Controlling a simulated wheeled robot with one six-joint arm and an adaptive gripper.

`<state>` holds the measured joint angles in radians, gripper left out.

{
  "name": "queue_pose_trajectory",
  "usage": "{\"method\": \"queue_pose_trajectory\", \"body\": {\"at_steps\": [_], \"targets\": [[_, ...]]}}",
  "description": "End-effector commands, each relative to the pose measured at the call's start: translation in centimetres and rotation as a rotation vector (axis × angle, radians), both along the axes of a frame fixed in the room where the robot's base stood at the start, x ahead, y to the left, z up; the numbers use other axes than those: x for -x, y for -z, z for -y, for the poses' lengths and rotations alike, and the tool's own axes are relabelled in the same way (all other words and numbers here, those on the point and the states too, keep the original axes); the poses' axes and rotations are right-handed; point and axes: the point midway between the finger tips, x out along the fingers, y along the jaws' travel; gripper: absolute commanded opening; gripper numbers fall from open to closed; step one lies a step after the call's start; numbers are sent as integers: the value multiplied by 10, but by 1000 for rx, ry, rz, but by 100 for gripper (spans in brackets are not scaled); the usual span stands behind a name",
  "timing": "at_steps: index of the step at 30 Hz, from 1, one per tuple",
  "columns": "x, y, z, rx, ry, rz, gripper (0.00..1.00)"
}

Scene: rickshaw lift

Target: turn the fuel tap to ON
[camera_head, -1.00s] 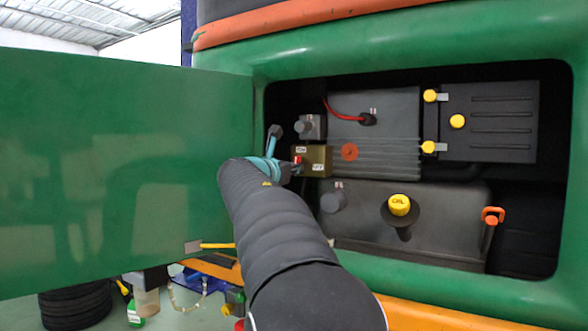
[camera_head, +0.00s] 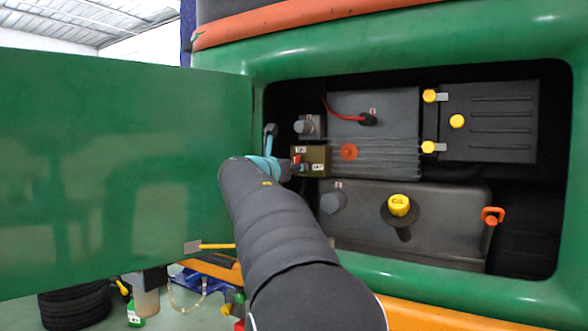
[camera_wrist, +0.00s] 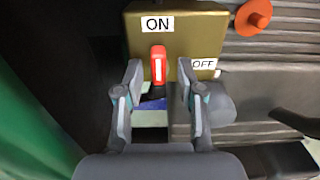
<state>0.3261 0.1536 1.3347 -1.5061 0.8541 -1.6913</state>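The fuel tap's red lever (camera_wrist: 158,66) sits on an olive-brown block (camera_wrist: 183,42) with an ON label (camera_wrist: 157,24) above it and an OFF label (camera_wrist: 203,64) to its lower right. In the wrist view the lever stands upright, pointing at ON. My gripper (camera_wrist: 160,75) is open, one fingertip on each side of the lever's lower part, with a visible gap on both sides. Whether the fingertips reach as deep as the lever is unclear. In the head view my gripper (camera_head: 297,167) partly covers the block (camera_head: 318,155) and lever.
An orange-red round knob (camera_head: 348,152) is right of the block. A tank with a yellow oil cap (camera_head: 399,205) is below. A yellow-latched black box (camera_head: 490,120) is at right. The open green door (camera_head: 120,170) stands close on the left. The green bay frame (camera_head: 420,275) surrounds everything.

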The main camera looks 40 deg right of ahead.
Motion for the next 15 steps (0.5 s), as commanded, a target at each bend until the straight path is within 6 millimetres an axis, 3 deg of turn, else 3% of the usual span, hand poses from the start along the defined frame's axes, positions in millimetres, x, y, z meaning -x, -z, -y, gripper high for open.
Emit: {"method": "queue_pose_trajectory", "body": {"at_steps": [9, 15], "targets": [[0, 2, -4, -4, -2, -1, 40], [10, 1, -28, -4, -4, -1, 40]]}}
